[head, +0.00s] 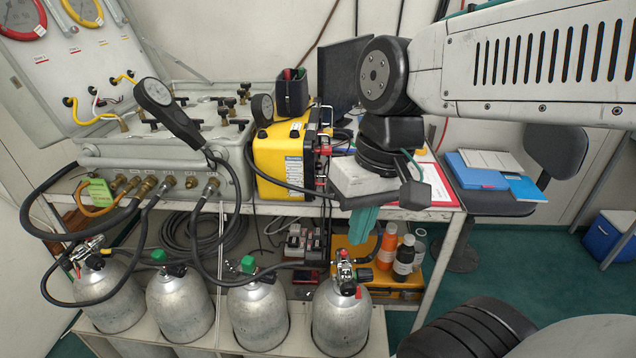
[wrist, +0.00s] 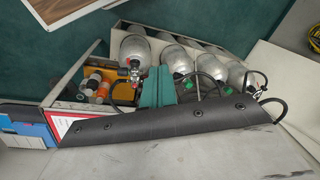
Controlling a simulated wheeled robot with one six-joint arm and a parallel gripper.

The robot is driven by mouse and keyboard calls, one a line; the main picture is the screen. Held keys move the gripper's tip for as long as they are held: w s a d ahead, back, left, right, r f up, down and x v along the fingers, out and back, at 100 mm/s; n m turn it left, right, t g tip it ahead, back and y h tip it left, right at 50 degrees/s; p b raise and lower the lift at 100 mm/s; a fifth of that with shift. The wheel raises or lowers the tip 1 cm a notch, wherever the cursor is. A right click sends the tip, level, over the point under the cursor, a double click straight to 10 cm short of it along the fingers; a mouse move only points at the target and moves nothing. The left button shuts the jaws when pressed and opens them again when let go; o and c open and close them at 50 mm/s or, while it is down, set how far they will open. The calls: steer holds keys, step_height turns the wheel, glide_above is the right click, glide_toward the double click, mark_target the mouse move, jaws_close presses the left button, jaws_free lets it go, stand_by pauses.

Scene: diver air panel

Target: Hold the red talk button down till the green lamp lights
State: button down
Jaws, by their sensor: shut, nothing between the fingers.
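The yellow case (head: 280,160) stands on the bench in the head view. Its front panel faces right and is seen nearly edge-on. A small red part (head: 325,150) shows there; I cannot tell whether it is the talk button. I cannot make out the green lamp or whether it is lit. My gripper (head: 362,226) hangs right of the case, apart from it, teal fingers pointing down near the bench's front edge. In the wrist view my gripper's teal fingers (wrist: 158,82) are together and empty, over the bottles. The case is not recognisable there.
Grey gas bottles (head: 258,310) stand below the bench with hoses looping up to a grey valve panel (head: 190,140). A dark monitor (head: 342,75) stands behind the case. A chair (head: 500,190) holding blue folders is at the right.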

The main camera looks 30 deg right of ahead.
steer(key=w+d+f+m+t+y, duration=0.1)
steer(key=w+f+m+t+y, duration=0.1)
steer(key=w+m+y, duration=0.6)
steer(key=w+f+m+t+y, duration=0.1)
steer(key=w+f+m+t, duration=0.2)
steer(key=w, duration=0.9)
steer(key=w+d+f+m+t+h, duration=0.2)
steer(key=w+d+f+m+t, duration=0.1)
steer(key=d, duration=0.5)
steer(key=w+d+f+m+t+h, duration=0.2)
steer(key=w+d+f+m+h, duration=0.1)
steer(key=d+f+m, duration=0.3)
steer(key=w+d+f+m+t+h, duration=0.2)
steer(key=d+f+m, duration=0.3)
steer(key=d, duration=0.5)
steer(key=shift+w+d+f+m+t, duration=0.1)
steer(key=shift+w+m+t, duration=0.2)
steer(key=shift+m+t, duration=0.15)
steer(key=shift+w+d+f+m+t, duration=0.1)
steer(key=shift+w+m+t, duration=0.25)
steer(key=shift+m, duration=0.2)
steer(key=shift+a+r, duration=0.1)
steer(key=shift+w+a, duration=0.8)
steer(key=shift+a, duration=0.4)
steer(key=shift+w+a, duration=0.85)
steer(key=shift+a, duration=0.35)
steer(key=shift+w+a, duration=0.8)
steer(key=shift+a, duration=0.4)
steer(key=shift+w+a, duration=0.25)
steer(key=shift+a, duration=0.1)
